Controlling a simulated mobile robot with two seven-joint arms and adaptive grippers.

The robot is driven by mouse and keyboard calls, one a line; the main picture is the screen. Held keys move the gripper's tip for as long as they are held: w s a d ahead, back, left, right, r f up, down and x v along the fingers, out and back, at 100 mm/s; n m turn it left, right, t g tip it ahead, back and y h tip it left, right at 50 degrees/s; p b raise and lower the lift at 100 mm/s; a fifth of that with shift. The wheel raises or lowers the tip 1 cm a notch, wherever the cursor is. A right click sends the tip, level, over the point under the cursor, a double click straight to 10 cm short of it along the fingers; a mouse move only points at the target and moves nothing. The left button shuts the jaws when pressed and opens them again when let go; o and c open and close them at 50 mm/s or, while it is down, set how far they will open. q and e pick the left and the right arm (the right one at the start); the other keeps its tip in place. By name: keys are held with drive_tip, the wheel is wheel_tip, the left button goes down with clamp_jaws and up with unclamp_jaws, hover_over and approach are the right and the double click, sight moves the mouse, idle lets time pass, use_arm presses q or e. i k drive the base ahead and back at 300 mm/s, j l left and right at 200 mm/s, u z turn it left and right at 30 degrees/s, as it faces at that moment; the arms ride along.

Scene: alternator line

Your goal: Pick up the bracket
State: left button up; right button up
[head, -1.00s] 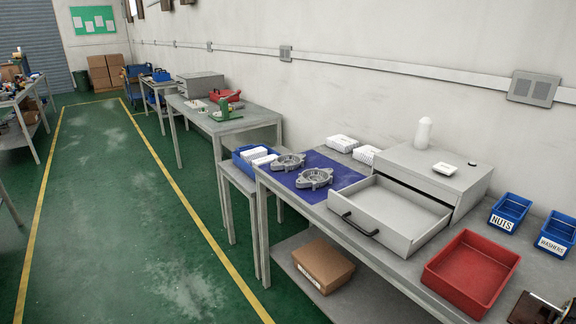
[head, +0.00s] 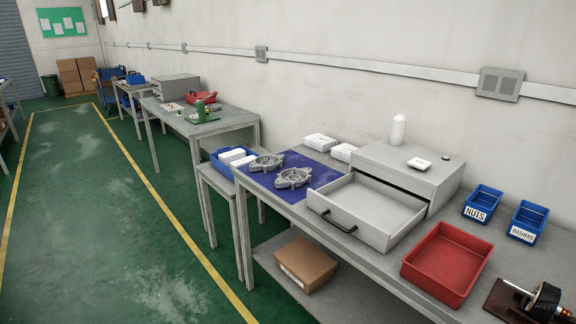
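Two grey round metal castings with side lugs lie on a blue mat (head: 316,181) at the left end of the near workbench. The farther casting (head: 265,163) is at the left and the nearer casting (head: 293,178) is to its right. They look like brackets, but I cannot tell which one the task means. Neither of my grippers shows in the head view.
An open, empty-looking drawer (head: 375,207) juts from a grey cabinet (head: 400,172). A red tray (head: 446,262), a NUTS bin (head: 482,203), a WASHERS bin (head: 527,222) and a shaft assembly (head: 540,298) are to the right. Green floor (head: 110,220) is clear at left.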

sight(268, 164)
drive_tip(key=i+j+z, duration=0.1)
drive_tip(key=z, duration=0.3)
drive_tip(key=i+j+z, duration=0.1)
drive_tip(key=z, duration=0.35)
drive_tip(key=j+z, duration=0.4)
drive_tip(key=i+j+z, duration=0.1)
drive_tip(key=j+z, duration=0.15)
drive_tip(key=j, duration=0.25)
drive_tip(key=j+z, duration=0.3)
drive_tip(key=j, duration=0.15)
drive_tip(key=j+z, duration=0.1)
drive_tip(key=j, duration=1.4)
drive_tip(key=k+j+z, duration=0.15)
drive_tip(key=j, duration=0.6)
